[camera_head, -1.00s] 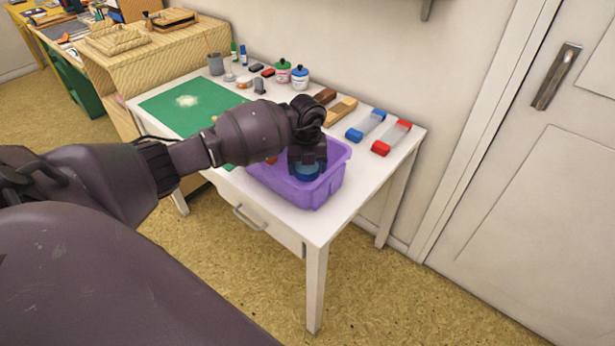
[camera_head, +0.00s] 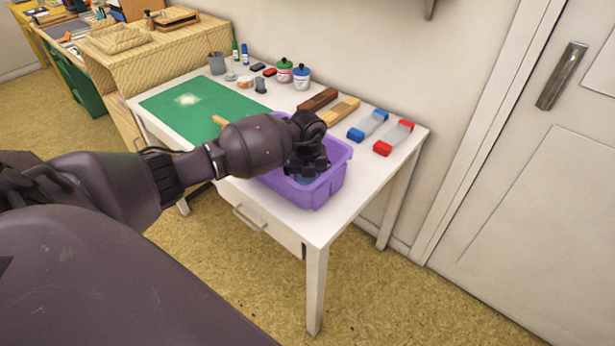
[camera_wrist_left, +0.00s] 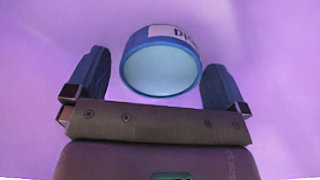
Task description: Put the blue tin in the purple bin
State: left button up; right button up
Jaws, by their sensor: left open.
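The purple bin (camera_head: 322,192) stands on the front right of the white table in the head view. My left gripper (camera_head: 308,172) reaches down into the bin. In the left wrist view the blue tin (camera_wrist_left: 160,62) has a white label and a pale blue end, with purple bin surface all around it. The left gripper also shows in the left wrist view (camera_wrist_left: 152,88); its fingers are open and stand apart on either side of the tin, with gaps between. In the head view the arm and gripper hide most of the tin. My right gripper is not in view.
A green mat (camera_head: 190,112) covers the table's left part. Green-lidded (camera_head: 284,72) and blue-lidded (camera_head: 301,78) jars stand at the back. Wooden blocks (camera_head: 340,111), a blue-ended item (camera_head: 368,125) and a red-ended item (camera_head: 394,138) lie behind and right of the bin.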

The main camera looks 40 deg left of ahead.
pick_arm(q)
jog(key=shift+r, duration=0.35)
notch_tip(320, 180, up, 6)
jog(key=shift+p, duration=0.7)
notch_tip(320, 180, up, 6)
jog(key=shift+f+p, duration=0.2)
jog(key=shift+p, duration=0.15)
jog(key=shift+s, duration=0.1)
